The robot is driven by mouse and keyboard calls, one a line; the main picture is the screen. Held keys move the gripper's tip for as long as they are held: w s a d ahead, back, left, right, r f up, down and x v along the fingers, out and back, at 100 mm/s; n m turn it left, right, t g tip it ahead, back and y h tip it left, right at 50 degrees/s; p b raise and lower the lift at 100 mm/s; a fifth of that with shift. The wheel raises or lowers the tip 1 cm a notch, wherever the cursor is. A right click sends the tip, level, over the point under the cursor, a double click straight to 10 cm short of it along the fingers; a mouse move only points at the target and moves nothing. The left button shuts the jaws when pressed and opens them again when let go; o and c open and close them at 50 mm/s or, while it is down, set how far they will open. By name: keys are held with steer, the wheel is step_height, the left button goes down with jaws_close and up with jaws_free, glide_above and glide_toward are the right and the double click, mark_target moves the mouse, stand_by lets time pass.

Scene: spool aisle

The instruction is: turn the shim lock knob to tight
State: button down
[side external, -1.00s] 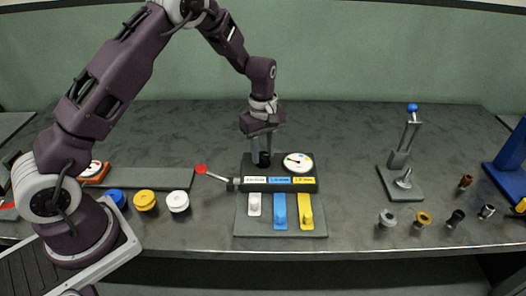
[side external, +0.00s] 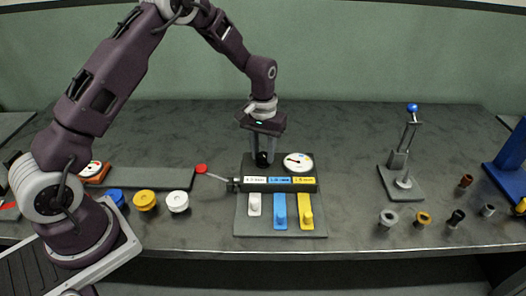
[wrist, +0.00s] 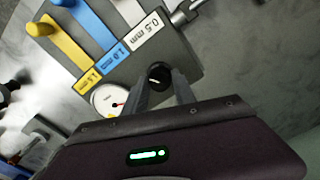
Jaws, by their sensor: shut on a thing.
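The black shim lock knob (side external: 263,161) stands on the dark block at the back of the shim fixture (side external: 280,231), just left of a round white dial (side external: 299,162). My gripper (side external: 262,155) points straight down with its fingers shut on the knob. In the wrist view, the knob (wrist: 157,75) shows its dark round top with a small pale mark, between the fingertips (wrist: 162,84). The fingers hide part of its side. The dial (wrist: 108,101) has a red-and-dark needle. I cannot read a tight mark.
White (side external: 254,204), blue (side external: 279,210) and yellow (side external: 305,211) shims lie at the fixture's front. A red-tipped lever (side external: 201,168) sticks out left. Several spools stand left, a blue-knobbed stand (side external: 400,165) and small bushings right. The table behind is clear.

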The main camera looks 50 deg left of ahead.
mark_target(263, 155)
steer(key=m, duration=0.6)
steer(key=shift+w, duration=0.1)
steer(key=shift+m, duration=0.3)
stand_by(0.4)
steer(key=c, duration=1)
jaws_free()
step_height(263, 155, up, 7)
steer(key=shift+r, duration=0.1)
steer(key=shift+r, duration=0.1)
